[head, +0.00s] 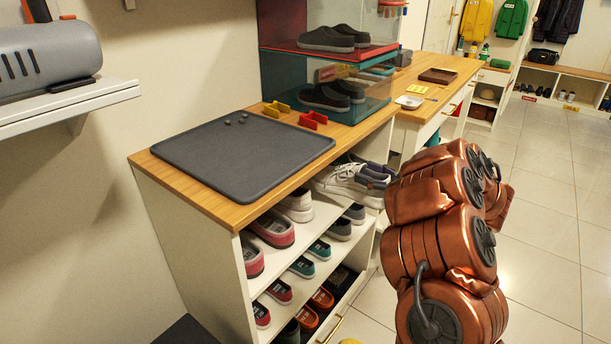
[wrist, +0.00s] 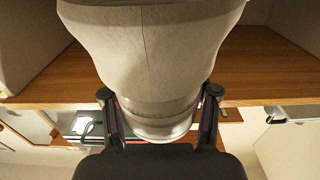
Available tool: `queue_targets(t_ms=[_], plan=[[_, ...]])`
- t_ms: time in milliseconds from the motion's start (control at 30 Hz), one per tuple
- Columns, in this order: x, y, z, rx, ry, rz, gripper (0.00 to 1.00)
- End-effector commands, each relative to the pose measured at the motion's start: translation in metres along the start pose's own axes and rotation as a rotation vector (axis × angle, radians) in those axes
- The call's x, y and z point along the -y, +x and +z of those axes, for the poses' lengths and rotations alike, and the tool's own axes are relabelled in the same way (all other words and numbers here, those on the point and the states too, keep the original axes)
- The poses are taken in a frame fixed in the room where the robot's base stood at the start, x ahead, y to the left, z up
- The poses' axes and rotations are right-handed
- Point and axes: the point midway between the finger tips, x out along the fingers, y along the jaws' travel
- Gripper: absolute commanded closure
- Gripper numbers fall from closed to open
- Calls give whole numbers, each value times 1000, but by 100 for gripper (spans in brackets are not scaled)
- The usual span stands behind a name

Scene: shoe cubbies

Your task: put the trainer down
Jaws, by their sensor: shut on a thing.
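The trainer (wrist: 150,50) fills the upper middle of the wrist view, pale beige-grey with a seam and a light, rounded lower end. My gripper (wrist: 159,94) is shut on it, with one dark finger on each side of its narrower end. A wooden board shows behind the trainer; I cannot tell whether they touch. In the head view my copper arm hides the gripper, and I cannot make out the held trainer for certain. White and grey laced shoes (head: 345,186) stick out of the rack's top shelf, just left of my arm.
The shoe rack (head: 215,208) holds several shoes on its shelves. Yellow and red blocks (head: 313,120) and a clear display case (head: 340,100) stand behind. Tiled floor (head: 545,230) is open at right.

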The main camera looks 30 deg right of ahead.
Motion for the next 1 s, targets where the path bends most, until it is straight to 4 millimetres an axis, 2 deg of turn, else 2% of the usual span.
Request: queue_targets(t_ms=[600,733,1000], plan=[[2,118,2,-2,0,-8,100],[1,134,1,-2,-2,-5,100],[2,150,1,-2,-1,-6,100]])
